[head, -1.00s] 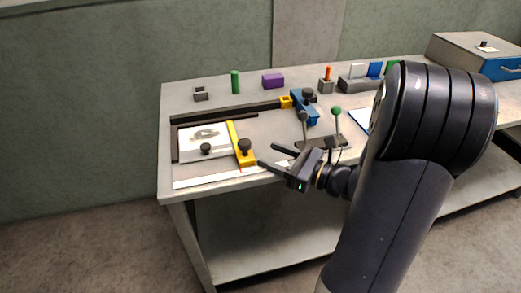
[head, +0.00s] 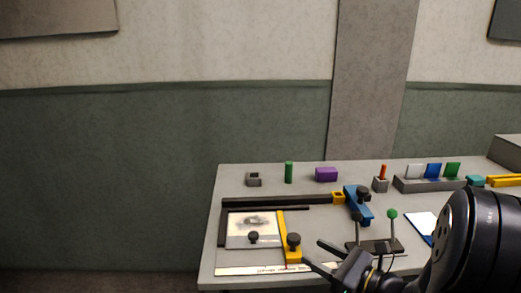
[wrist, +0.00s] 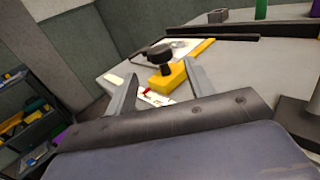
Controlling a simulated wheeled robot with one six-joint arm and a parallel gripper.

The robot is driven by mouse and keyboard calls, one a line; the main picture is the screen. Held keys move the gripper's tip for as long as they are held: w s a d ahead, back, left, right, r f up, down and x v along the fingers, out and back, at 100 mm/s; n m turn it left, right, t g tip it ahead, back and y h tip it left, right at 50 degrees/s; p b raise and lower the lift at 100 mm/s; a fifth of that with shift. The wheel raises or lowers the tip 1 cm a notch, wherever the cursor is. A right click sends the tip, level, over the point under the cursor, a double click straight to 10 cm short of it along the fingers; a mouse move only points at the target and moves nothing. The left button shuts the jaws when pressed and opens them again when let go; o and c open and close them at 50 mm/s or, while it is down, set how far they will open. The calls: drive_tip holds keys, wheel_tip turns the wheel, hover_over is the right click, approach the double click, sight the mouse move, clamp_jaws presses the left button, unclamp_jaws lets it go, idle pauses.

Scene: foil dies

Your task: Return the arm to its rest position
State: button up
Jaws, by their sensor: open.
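My gripper (head: 318,256) is open and empty at the front edge of the workbench, just right of the yellow clamp bar (head: 284,232) with its black knob (head: 293,241). In the wrist view my two fingers (wrist: 158,88) stand apart, and the yellow block with the black knob (wrist: 161,55) shows beyond and between them. I cannot tell how far the fingertips are from it. My arm fills the lower right of the head view.
The wrist view shows a shelf (wrist: 30,125) at left.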

sight(298, 236)
drive_tip(key=x, duration=0.8)
drive_tip(key=shift+s, duration=0.1)
drive_tip(key=shift+d, duration=0.6)
